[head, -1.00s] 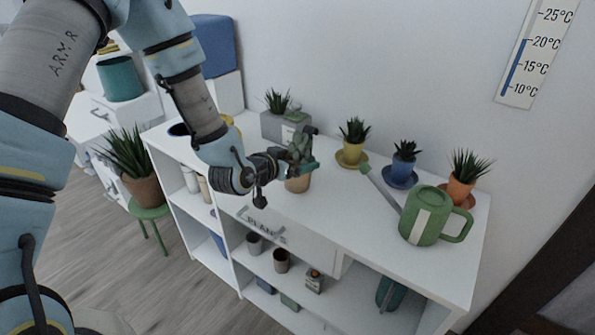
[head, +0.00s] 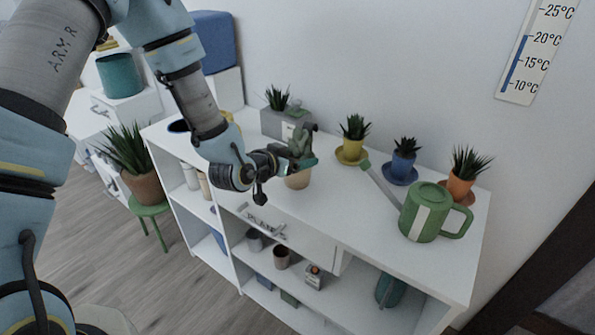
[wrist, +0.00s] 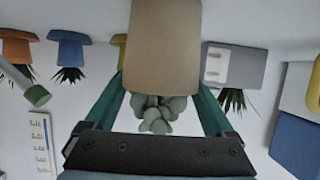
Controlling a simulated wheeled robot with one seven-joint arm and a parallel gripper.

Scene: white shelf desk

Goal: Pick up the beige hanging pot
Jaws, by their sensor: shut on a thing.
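The beige hanging pot (head: 298,181) is at the middle of the white desk top, below my gripper (head: 304,163). A grey-green succulent grows from it. In the wrist view the pot (wrist: 165,45) fills the top centre, with its plant (wrist: 157,114) near the gripper's palm. My gripper's teal fingers (wrist: 160,95) are on both sides of the pot near its rim, shut on it. I cannot tell whether the pot's base touches the desk.
A green watering can (head: 425,212) stands at the right, its spout reaching toward the pot. Yellow (head: 350,151), blue (head: 402,170) and orange (head: 459,188) potted plants line the back. A grey planter (head: 283,124) stands behind left. The desk's front strip is clear.

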